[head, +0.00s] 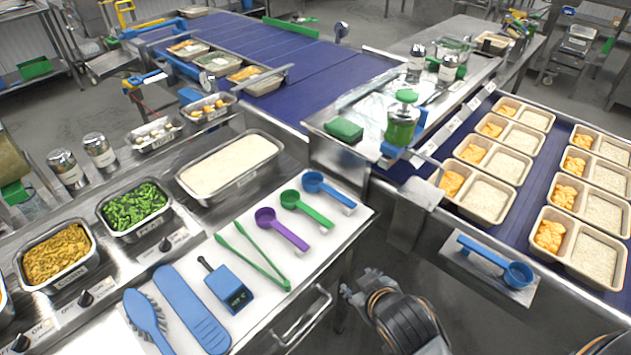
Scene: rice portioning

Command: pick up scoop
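Three scoops lie side by side on the white board (345,226): a blue scoop (314,184), a green scoop (292,201) and a purple scoop (268,219). A second blue scoop (516,274) rests on a small metal shelf at the right.
A rice pan (232,166), a pan of green vegetable (134,207) and a corn pan (58,252) sit along the counter. Green tongs (252,257), a blue thermometer (229,289) and a blue brush (146,316) share the board. Filled trays (484,198) line the right conveyor.

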